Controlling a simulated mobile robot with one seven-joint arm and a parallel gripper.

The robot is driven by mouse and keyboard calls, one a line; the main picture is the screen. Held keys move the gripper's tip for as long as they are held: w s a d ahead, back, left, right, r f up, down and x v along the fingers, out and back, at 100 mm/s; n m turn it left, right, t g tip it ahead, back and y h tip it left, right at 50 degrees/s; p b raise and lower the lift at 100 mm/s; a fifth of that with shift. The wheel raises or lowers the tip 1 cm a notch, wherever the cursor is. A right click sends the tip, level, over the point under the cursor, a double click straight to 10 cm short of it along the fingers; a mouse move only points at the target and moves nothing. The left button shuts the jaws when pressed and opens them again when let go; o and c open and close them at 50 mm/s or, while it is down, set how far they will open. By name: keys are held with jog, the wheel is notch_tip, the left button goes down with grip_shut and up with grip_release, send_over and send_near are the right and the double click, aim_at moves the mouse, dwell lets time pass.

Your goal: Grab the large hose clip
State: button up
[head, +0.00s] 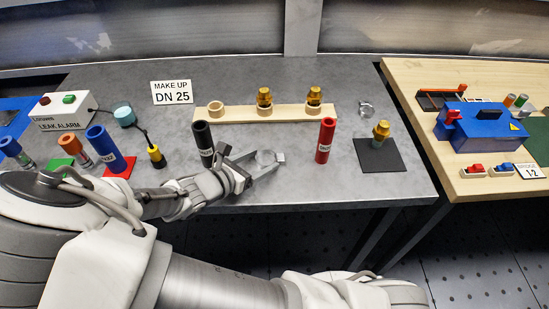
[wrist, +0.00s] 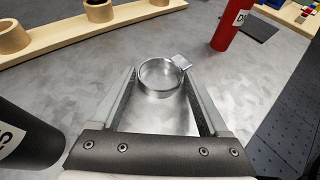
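A silver ring-shaped hose clip (head: 265,162) with a small screw housing lies on the grey bench in front of my arm. It looks larger than the other hose clip (head: 366,111) at the back right, though that one is farther off. My gripper (head: 261,160) is open and low over the bench, its fingers either side of the nearer clip. In the wrist view the clip (wrist: 160,92) sits between the fingertips (wrist: 159,72), with its screw housing by the right fingertip. I cannot tell whether either finger touches it.
A black cylinder (head: 203,138) stands close left of my gripper, and a red cylinder (head: 326,142) stands to the right. A wooden rack (head: 235,114) with brass fittings is behind. A black mat (head: 372,162) with a brass-topped fitting lies farther right. Bare bench surrounds the clip.

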jog(key=c, duration=0.9)
